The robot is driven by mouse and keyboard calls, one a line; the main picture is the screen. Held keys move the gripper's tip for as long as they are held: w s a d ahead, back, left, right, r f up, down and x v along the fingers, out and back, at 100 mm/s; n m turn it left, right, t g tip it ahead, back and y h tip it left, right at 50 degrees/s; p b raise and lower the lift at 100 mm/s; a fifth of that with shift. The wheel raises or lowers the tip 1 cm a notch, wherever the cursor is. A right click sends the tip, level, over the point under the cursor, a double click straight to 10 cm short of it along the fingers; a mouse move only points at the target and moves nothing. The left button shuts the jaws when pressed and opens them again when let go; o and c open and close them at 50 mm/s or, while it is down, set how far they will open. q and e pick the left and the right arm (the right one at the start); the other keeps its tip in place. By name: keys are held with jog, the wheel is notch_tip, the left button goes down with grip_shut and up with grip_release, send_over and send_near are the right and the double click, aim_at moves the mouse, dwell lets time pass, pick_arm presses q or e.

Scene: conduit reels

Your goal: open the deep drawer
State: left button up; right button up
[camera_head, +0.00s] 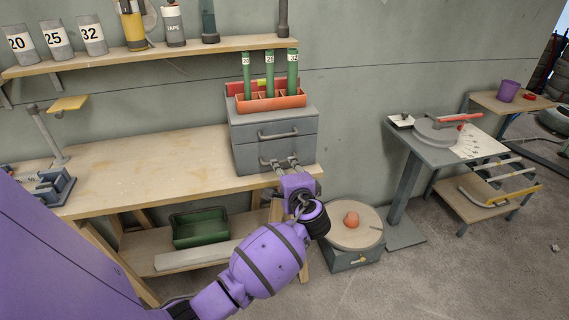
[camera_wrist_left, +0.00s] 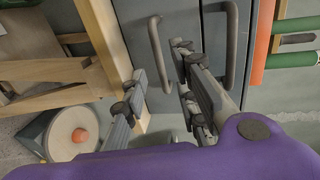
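A grey drawer unit (camera_head: 247,129) stands on the right end of the wooden bench. It has two drawers, one above the other, and both look shut. The upper drawer has a bar handle (camera_head: 278,135), which also shows in the left wrist view (camera_wrist_left: 231,45). My left gripper (camera_head: 279,164) is at the front of the lower drawer. In the left wrist view, its fingers (camera_wrist_left: 160,64) are apart, with the lower handle (camera_wrist_left: 157,40) between them. I cannot tell whether they touch the handle. My right gripper is not in view.
An orange tray (camera_head: 270,103) with green tubes sits on the drawer unit. The wooden bench top (camera_head: 160,165) is mostly bare. A green bin (camera_head: 200,228) is on the shelf below.

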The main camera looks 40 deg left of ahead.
aim_at(281, 162)
pick_arm(q)
jog(key=x, duration=0.4)
jog(key=shift+w+d, duration=0.1)
jog(key=shift+w, duration=0.15)
jog(key=shift+w+a+f, duration=0.1)
jog(key=shift+w+a, duration=0.15)
jog(key=shift+a, duration=0.1)
jog(key=shift+c, duration=0.2)
grip_shut()
